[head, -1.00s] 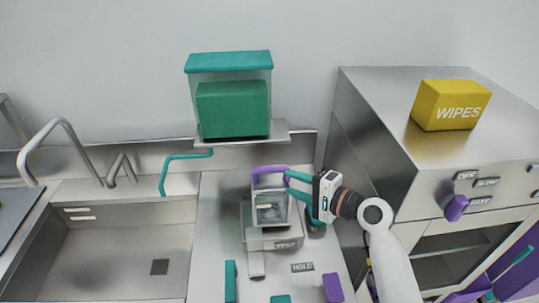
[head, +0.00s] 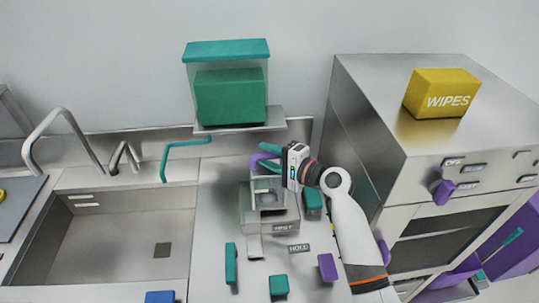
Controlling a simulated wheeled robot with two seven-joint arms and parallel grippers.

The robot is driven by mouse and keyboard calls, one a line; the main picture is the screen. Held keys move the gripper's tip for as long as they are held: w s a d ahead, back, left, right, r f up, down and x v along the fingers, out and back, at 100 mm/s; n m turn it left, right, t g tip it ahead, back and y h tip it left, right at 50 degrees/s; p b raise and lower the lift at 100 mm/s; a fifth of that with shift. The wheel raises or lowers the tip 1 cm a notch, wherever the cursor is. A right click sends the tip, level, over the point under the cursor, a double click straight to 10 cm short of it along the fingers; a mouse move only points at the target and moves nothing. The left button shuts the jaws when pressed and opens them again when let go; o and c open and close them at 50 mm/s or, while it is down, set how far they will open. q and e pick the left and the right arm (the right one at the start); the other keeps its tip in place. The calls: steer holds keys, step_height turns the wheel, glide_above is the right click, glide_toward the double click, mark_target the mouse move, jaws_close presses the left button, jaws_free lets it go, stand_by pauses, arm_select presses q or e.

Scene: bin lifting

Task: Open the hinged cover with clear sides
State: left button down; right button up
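The cover with clear sides (head: 269,198) stands over a small steel device (head: 284,215) with a TEST label on its front. The cover looks down over the device. A purple handle bar (head: 256,160) runs along the cover's top. My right gripper (head: 266,156) comes in from the right, with its teal fingers above and below the purple bar. The fingers look spread, with the bar between them; contact is not clear. The gripper hides the right part of the handle. My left gripper is not in view.
A teal-lidded clear bin (head: 226,50) stands on a shelf behind. A large steel oven (head: 360,150) with a yellow WIPES box (head: 441,93) stands at right. A sink (head: 110,240) lies at left. Teal and purple blocks (head: 327,268) are on the counter in front.

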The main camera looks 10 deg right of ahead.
steer(key=shift+w+f, duration=0.1)
jaws_close()
steer(key=shift+w+r+p, duration=0.35)
steer(key=shift+r+p, duration=0.2)
steer(key=shift+p, duration=0.15)
steer(key=w, duration=0.1)
steer(key=w+r+m+g+p, duration=0.1)
steer(key=w+h+p, duration=0.1)
steer(key=shift+r, duration=0.25)
steer(key=shift+w+r+m+g+h+b, duration=0.15)
steer(key=shift+w+m+g, duration=0.4)
steer(key=shift+w, duration=0.9)
steer(key=shift+w+r+m+g+h+b, duration=0.15)
steer(key=shift+w+m+g, duration=0.4)
steer(key=shift+w, duration=0.9)
steer(key=shift+w+r+m+g+h+b, duration=0.1)
steer(key=shift+w+m+g+h, duration=0.15)
steer(key=shift+w+g, duration=0.9)
steer(key=shift+w+t, duration=0.3)
steer(key=shift+t, duration=0.05)
